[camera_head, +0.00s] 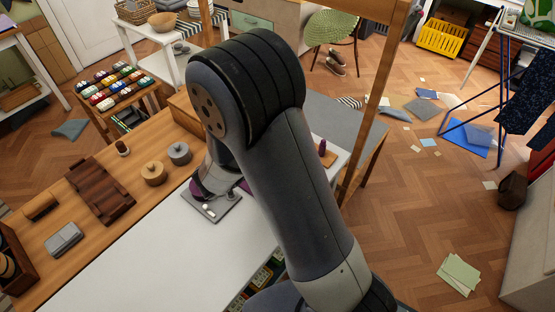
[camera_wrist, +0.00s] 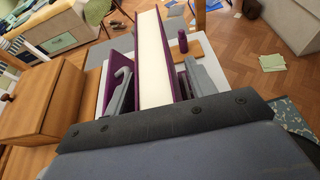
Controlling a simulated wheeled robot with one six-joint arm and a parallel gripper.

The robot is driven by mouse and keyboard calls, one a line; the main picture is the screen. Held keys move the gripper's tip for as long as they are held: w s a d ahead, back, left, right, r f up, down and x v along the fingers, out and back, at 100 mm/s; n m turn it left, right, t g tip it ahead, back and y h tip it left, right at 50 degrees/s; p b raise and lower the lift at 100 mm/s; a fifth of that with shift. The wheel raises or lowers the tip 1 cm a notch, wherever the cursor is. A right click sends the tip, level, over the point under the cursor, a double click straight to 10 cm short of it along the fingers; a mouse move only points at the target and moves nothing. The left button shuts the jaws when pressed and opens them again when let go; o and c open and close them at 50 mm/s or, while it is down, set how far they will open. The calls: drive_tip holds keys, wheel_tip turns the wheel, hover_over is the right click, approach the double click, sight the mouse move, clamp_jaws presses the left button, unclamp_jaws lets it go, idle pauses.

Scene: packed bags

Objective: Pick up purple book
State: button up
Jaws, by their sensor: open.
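The purple book (camera_wrist: 152,62) stands on edge in the wrist view, its long pale page block facing me between purple covers. My gripper (camera_wrist: 158,88) is open. One grey finger is left of the page block and the other right of it; I cannot tell whether either touches it. A separate-looking purple panel (camera_wrist: 119,52) slants beside the left finger; I cannot tell if it belongs to the book. In the head view my arm hides most of the gripper and book. A small purple patch (camera_head: 195,189) shows beside the gripper.
A grey plate (camera_head: 225,207) lies on the white tabletop (camera_head: 150,262) near my gripper. A purple bottle (camera_wrist: 183,40) stands on a wooden board (camera_wrist: 188,51) to the right. A wooden box (camera_wrist: 40,100) is at left.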

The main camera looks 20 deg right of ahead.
drive_tip(key=shift+c, duration=0.4)
clamp_jaws()
idle(0.4)
